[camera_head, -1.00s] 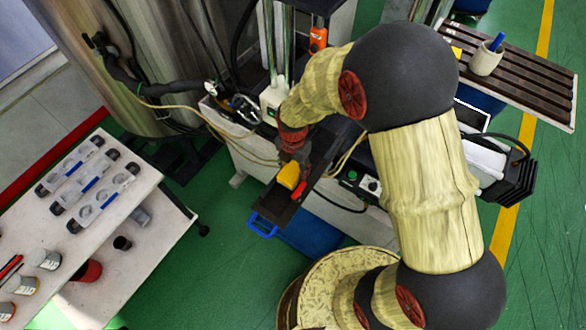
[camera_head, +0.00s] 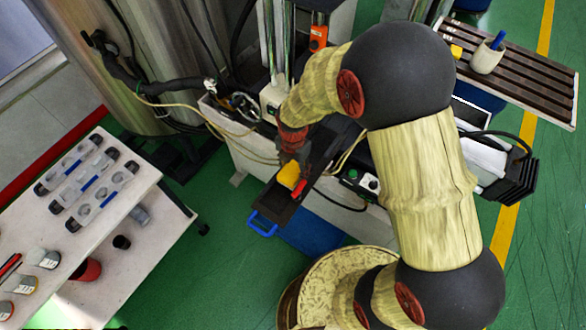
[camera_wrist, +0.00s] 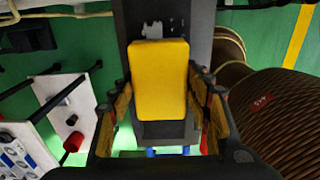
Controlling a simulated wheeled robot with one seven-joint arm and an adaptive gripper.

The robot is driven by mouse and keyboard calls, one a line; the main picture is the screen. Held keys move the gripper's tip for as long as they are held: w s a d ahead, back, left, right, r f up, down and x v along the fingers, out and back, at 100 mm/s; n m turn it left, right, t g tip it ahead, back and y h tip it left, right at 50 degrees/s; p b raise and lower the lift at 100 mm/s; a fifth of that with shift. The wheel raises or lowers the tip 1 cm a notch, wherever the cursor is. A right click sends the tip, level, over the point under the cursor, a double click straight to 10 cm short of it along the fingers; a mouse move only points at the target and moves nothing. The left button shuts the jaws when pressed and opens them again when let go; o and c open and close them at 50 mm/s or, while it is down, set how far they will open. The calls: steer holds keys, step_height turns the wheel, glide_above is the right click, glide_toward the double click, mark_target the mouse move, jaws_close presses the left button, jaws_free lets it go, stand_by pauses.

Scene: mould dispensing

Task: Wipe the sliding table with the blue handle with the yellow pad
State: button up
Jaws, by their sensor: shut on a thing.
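The sliding table (camera_head: 270,206) is a dark narrow plate with a blue handle (camera_head: 262,224) at its near end. A yellow pad (camera_head: 289,176) is over the table in the head view. In the wrist view the yellow pad (camera_wrist: 159,80) fills the space between the fingers, with the dark table (camera_wrist: 199,60) beneath it and a bit of the blue handle below. My gripper (camera_wrist: 160,112) is shut on the pad. I cannot tell whether the pad touches the table.
A white workbench (camera_head: 110,215) with moulds and cans stands at the left. A slatted tray (camera_head: 540,90) with a white cup (camera_head: 487,58) is at the upper right. A control box with buttons (camera_head: 360,181) sits right of the table.

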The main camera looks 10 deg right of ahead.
steer(key=shift+f+b, duration=0.3)
steer(key=shift+f, duration=0.2)
steer(key=shift+w+d+r, duration=0.15)
steer(key=shift+w+d, duration=0.8)
steer(key=shift+w, duration=0.05)
steer(key=shift+w+d, duration=1.5)
steer(key=shift+s+a+f, duration=0.15)
steer(key=shift+s+a, duration=0.55)
steer(key=shift+s, duration=0.05)
steer(key=shift+s+a+f, duration=0.1)
steer(key=shift+s+a, duration=0.55)
steer(key=shift+s, duration=0.1)
steer(key=shift+s+a, duration=1.1)
steer(key=shift+s, duration=0.05)
